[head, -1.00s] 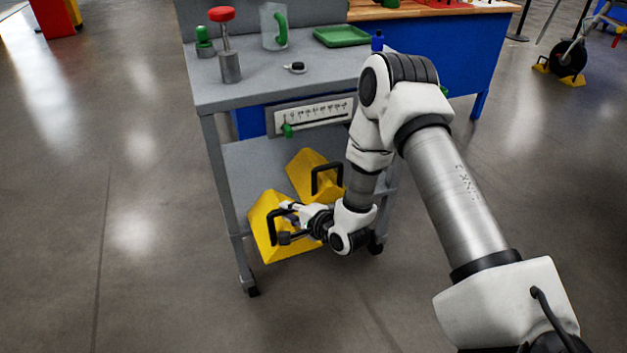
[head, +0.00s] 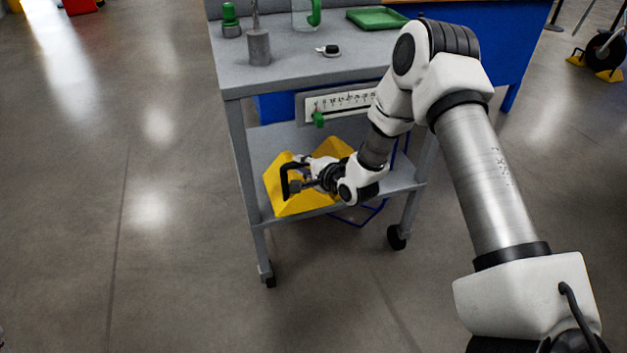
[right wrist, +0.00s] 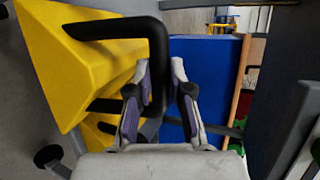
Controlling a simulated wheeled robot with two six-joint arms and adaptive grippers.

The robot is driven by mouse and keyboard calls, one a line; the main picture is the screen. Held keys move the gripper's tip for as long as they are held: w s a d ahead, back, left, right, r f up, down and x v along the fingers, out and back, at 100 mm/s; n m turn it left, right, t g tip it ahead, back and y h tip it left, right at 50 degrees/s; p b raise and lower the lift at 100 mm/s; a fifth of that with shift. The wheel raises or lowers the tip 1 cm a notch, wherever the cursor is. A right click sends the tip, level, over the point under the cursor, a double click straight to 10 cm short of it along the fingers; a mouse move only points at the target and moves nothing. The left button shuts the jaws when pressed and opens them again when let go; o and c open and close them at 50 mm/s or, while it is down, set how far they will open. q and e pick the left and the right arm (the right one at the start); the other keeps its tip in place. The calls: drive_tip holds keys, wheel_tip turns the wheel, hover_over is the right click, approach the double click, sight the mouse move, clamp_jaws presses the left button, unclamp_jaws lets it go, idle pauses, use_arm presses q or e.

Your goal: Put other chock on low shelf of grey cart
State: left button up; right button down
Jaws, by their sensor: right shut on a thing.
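The grey cart (head: 300,68) has a low shelf (head: 402,180) under its top. My right gripper (head: 306,177) is shut on the black handle of a yellow chock (head: 287,196), at the front left of the low shelf. The chock's lower edge is close to the shelf's front edge; I cannot tell whether it rests there. Another yellow chock (head: 334,148) is behind it on the shelf, partly hidden. In the right wrist view, the held chock (right wrist: 65,60) is at left, its handle between my fingers (right wrist: 160,105). My left gripper is out of view.
The cart's top carries a grey cylinder (head: 258,48), a green-topped item (head: 231,18), a small black-and-white object (head: 329,50) and a green tray (head: 377,19). A blue workbench (head: 505,50) stands behind. The floor left of the cart is clear.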

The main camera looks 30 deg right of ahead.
sight(303, 179)
wheel_tip(303, 179, down, 5)
drive_tip(key=shift+r+b, duration=0.15)
drive_tip(key=shift+b, duration=0.45)
drive_tip(key=shift+f, duration=0.2)
drive_tip(key=c, duration=1.1)
unclamp_jaws()
drive_tip(key=shift+r, duration=0.1)
drive_tip(key=shift+o, duration=0.2)
drive_tip(key=p+v, duration=0.3)
drive_tip(key=v, duration=0.8)
drive_tip(key=s+a+f+n+g, duration=0.7)
drive_tip(key=s+a+f+n, duration=0.15)
drive_tip(key=s+f, duration=0.4)
drive_tip(key=s+a+f+n+g+h, duration=0.1)
drive_tip(key=s+f+n+g, duration=0.15)
drive_tip(key=s+n, duration=0.45)
drive_tip(key=s+a+f+n+g+h, duration=0.15)
drive_tip(key=s+g, duration=0.25)
drive_tip(key=s, duration=0.7)
wheel_tip(303, 179, up, 23)
drive_tip(key=p, duration=2.3)
drive_tip(key=shift+w+d+n+y+p, duration=0.3)
drive_tip(key=shift+w+d+n+y, duration=0.05)
drive_tip(key=shift+w+n+y, duration=0.1)
